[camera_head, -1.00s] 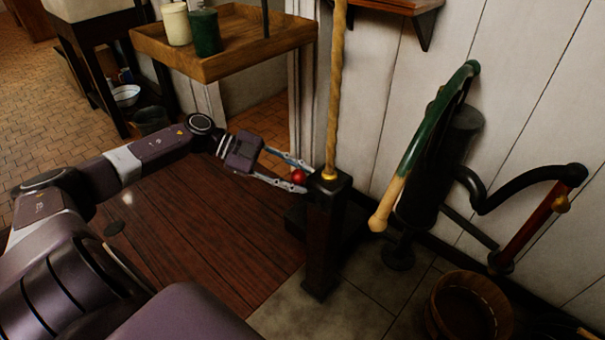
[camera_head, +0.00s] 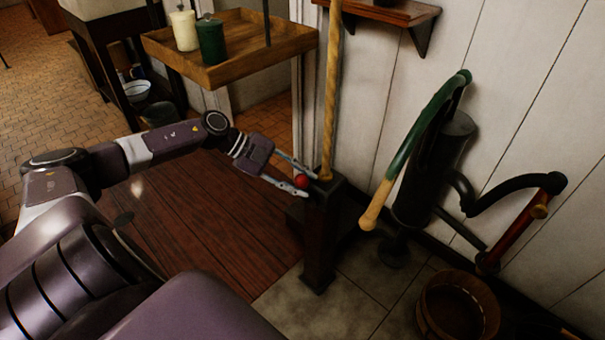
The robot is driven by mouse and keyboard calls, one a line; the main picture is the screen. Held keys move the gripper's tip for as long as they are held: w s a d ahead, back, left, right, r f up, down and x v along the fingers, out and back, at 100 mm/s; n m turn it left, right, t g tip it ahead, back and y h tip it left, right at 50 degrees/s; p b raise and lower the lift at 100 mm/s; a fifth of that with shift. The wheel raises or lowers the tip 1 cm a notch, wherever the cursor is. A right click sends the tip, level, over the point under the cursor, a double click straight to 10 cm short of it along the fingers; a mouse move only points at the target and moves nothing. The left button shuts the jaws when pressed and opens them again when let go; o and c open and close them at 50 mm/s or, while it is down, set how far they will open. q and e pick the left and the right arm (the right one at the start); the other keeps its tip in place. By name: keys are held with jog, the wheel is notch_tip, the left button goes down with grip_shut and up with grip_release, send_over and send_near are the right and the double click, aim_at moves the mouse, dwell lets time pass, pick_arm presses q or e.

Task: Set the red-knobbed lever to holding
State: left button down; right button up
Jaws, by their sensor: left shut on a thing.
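The red knob of the lever (camera_head: 301,181) sits at the side of a dark post (camera_head: 319,240) that stands on the floor. My left gripper (camera_head: 302,182) reaches in from the left with its two fingers on either side of the knob, shut on it. The lever's shaft behind the knob is mostly hidden, and I see no readable position marks on the post. A pale rope or pole (camera_head: 332,95) rises from the top of the post. My right gripper is not in view.
A hand pump with a green and wooden handle (camera_head: 415,140) stands right of the post, with a wooden bucket (camera_head: 457,307) below. A wooden tray table (camera_head: 240,62) holds a cream canister (camera_head: 185,31) and a green canister (camera_head: 211,42). Plank floor lies open left of the post.

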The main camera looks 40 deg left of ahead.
pick_arm(q)
jog(key=shift+d, duration=0.1)
dwell(0.3)
jog(key=c, duration=1.5)
grip_release()
jog(key=shift+s+a+r, duration=0.25)
jog(key=shift+a+r, duration=0.05)
jog(key=shift+a, duration=0.15)
jog(key=v, duration=0.6)
jog(key=shift+s, duration=0.1)
jog(key=shift+v, duration=2.35)
jog(key=shift+r, duration=0.2)
